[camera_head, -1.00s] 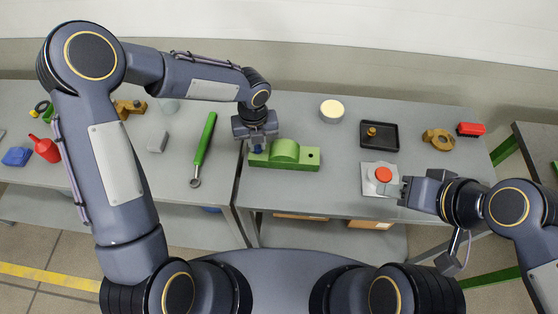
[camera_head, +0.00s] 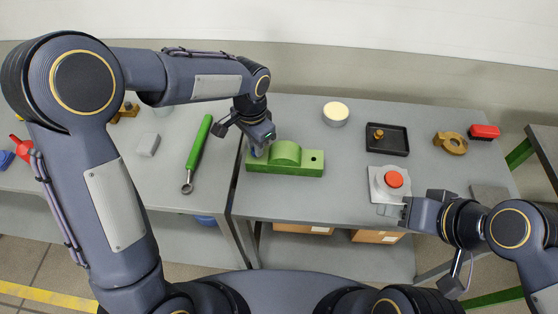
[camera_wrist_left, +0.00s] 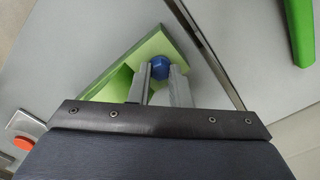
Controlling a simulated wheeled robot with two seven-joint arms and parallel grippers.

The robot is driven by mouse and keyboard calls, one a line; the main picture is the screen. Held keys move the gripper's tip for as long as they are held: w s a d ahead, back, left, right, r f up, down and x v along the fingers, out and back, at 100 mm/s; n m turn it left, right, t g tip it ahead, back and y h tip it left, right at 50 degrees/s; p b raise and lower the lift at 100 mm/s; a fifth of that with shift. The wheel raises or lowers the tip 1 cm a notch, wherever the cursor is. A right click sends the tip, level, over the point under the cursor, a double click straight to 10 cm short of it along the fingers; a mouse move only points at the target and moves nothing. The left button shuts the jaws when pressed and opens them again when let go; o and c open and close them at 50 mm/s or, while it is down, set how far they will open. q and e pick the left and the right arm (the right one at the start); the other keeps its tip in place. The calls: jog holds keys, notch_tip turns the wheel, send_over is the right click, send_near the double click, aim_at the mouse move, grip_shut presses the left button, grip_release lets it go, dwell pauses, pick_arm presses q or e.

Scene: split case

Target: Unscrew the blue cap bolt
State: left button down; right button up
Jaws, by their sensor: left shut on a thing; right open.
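The blue cap bolt (camera_wrist_left: 160,67) sits at one end of the green case (camera_wrist_left: 108,82). In the left wrist view it lies between the fingertips of my left gripper (camera_wrist_left: 159,70), which is shut on it. In the head view the green case (camera_head: 300,169) is on the right table with a rounded hump in its middle and a dark hole at its right end. My left gripper (camera_head: 257,149) is over the case's left end and mostly hides the bolt. My right gripper (camera_head: 398,212) is open beside the grey plate (camera_head: 377,186) with a red button (camera_head: 394,179).
A black tray (camera_head: 374,149) holds a brass part. A cream-topped round tin (camera_head: 335,113), a brass ring part (camera_head: 450,143) and a red block (camera_head: 484,131) stand nearby. A green-handled wrench (camera_head: 198,150) lies on the left table. A gap separates the tables.

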pick_arm(q)
jog(key=shift+r, duration=0.15)
jog(key=shift+r+p, duration=1.75)
jog(key=shift+r, duration=0.35)
